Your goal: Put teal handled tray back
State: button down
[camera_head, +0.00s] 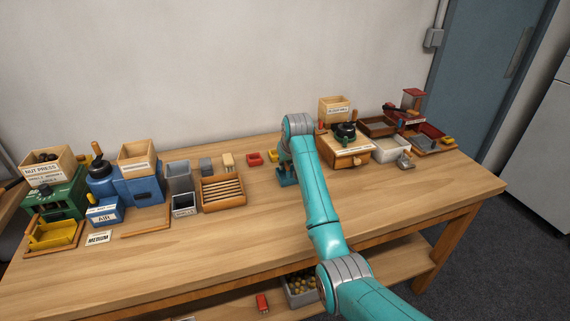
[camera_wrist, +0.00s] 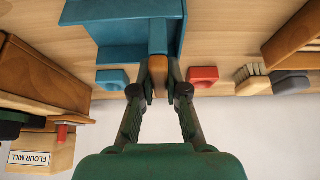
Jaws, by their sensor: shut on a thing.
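The teal tray (camera_wrist: 115,28) shows at the top of the wrist view, which looks upside down. Its teal side walls and a wooden handle piece (camera_wrist: 158,72) are visible. My gripper (camera_wrist: 158,90) is shut on that handle. In the head view a small part of the teal tray (camera_head: 287,180) shows at the end of my arm, close to the tabletop; my arm hides the rest. I cannot tell whether the tray touches the table.
A red block (camera_wrist: 203,76) and a small blue block (camera_wrist: 112,79) lie near the tray. The flour mill (camera_head: 346,148) stands right; a slatted wooden tray (camera_head: 222,204) and grey bins (camera_head: 179,177) stand left. The front middle of the table (camera_head: 220,245) is clear.

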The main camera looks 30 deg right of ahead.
jog(key=shift+f, duration=0.1)
jog(key=c, duration=1.2)
grip_release()
jog(key=v, duration=1.2)
